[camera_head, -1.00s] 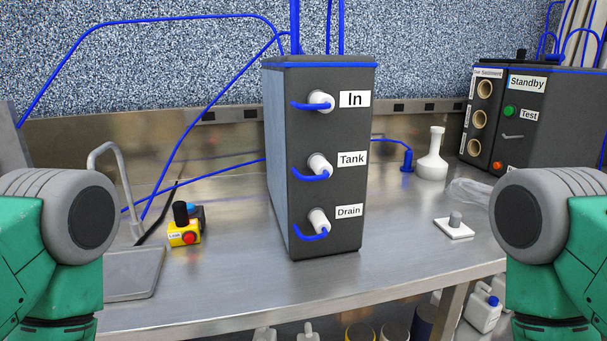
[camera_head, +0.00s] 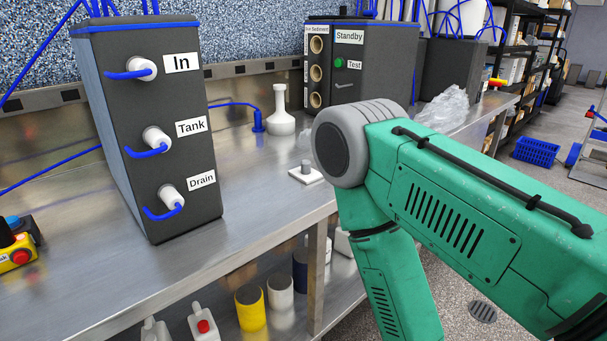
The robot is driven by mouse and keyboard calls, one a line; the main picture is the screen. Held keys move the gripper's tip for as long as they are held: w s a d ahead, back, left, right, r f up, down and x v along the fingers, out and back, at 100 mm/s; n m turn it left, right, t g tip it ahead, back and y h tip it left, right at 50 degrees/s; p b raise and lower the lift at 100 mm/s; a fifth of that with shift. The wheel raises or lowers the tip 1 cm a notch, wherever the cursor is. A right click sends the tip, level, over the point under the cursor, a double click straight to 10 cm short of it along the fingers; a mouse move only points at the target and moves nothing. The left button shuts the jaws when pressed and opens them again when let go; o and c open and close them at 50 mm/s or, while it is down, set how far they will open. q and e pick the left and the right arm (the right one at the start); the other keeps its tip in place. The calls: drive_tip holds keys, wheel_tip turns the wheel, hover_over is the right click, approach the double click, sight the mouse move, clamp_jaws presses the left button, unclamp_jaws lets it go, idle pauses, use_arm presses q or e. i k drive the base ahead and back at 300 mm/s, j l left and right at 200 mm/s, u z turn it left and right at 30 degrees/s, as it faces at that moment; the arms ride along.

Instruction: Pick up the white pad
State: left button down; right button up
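The white pad (camera_head: 294,177) is a small flat square lying on the metal bench, near its front edge. A short grey cylindrical knob (camera_head: 306,167) stands up from it. The pad is in plain view just left of my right arm's grey joint. My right arm comes in from the right, and its forearm runs down past the bottom edge, so the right gripper is out of the picture. My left arm and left gripper are not in view.
A dark box labelled In, Tank and Drain (camera_head: 155,100) stands left on the bench (camera_head: 130,270). A white flask (camera_head: 281,115) and a Standby box (camera_head: 375,75) are behind the pad. Clear plastic wrap (camera_head: 446,108) lies right. Several containers, including a yellow one (camera_head: 250,305), sit below.

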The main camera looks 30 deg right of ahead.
sight(306, 175)
drive_tip(key=l+z, duration=0.1)
drive_tip(key=z, duration=0.65)
drive_tip(key=l+z, duration=0.1)
drive_tip(key=z, duration=0.3)
drive_tip(key=i, duration=0.05)
